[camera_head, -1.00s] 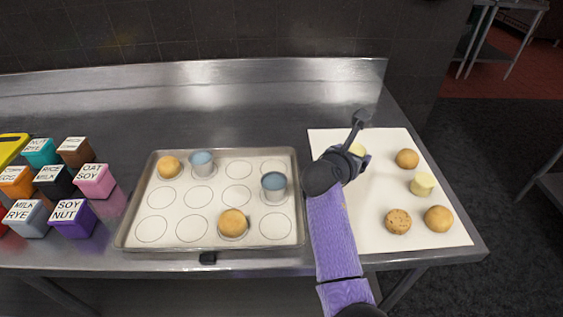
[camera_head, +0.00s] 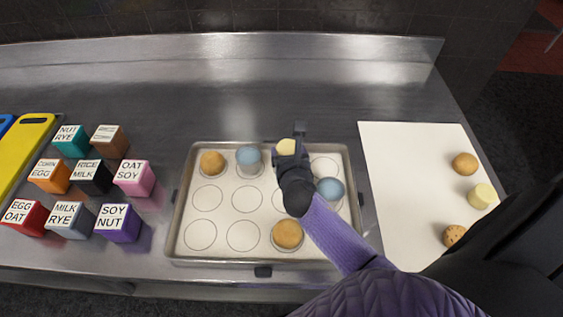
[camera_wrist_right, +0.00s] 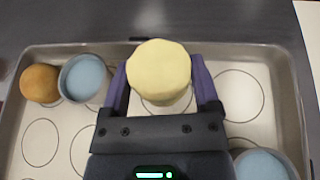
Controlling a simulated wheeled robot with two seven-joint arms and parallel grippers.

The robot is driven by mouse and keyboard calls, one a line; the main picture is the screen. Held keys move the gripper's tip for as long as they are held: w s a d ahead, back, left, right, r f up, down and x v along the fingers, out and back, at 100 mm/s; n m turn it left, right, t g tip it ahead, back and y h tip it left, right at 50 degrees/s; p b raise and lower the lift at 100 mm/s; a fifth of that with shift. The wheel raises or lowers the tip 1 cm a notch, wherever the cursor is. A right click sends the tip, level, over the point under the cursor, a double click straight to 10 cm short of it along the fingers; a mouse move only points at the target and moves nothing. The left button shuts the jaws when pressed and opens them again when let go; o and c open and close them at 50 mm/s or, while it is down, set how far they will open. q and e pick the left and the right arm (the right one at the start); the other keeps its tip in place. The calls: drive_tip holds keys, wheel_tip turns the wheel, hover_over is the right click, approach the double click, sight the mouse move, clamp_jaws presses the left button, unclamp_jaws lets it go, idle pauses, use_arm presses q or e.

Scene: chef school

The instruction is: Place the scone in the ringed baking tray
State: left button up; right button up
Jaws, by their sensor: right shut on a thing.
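My right gripper (camera_head: 288,153) is shut on a pale yellow scone (camera_head: 286,147). In the right wrist view, the scone (camera_wrist_right: 159,70) sits between the two purple fingers (camera_wrist_right: 160,88). It is over the ringed baking tray (camera_head: 183,222), at the back row, to the right of a blue cup (camera_head: 249,157). A printed ring shows partly below the scone in the wrist view. Whether the scone touches the tray I cannot tell. My left gripper is not in view.
The tray also holds a bun (camera_head: 212,162) at back left, a second blue cup (camera_head: 330,188) and a front bun (camera_head: 287,233). A white sheet (camera_head: 390,180) at right bears several baked pieces. Lettered cubes (camera_head: 134,177) stand left of the tray.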

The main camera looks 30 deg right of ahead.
wheel_tip(320, 180, down, 4)
drive_tip(key=shift+r+b, duration=0.1)
drive_tip(key=shift+b, duration=0.95)
drive_tip(key=shift+r, duration=0.15)
drive_tip(key=shift+f, duration=0.2)
drive_tip(key=o, duration=1.1)
drive_tip(key=shift+r, duration=0.3)
drive_tip(key=p+v, duration=0.3)
drive_tip(key=v, duration=0.8)
drive_tip(key=shift+s+a+p, duration=0.1)
drive_tip(key=shift+s+p, duration=0.1)
drive_tip(key=shift+p, duration=0.1)
drive_tip(key=shift+s+a+r, duration=0.1)
drive_tip(key=shift+s+a, duration=0.05)
drive_tip(key=shift+s, duration=0.1)
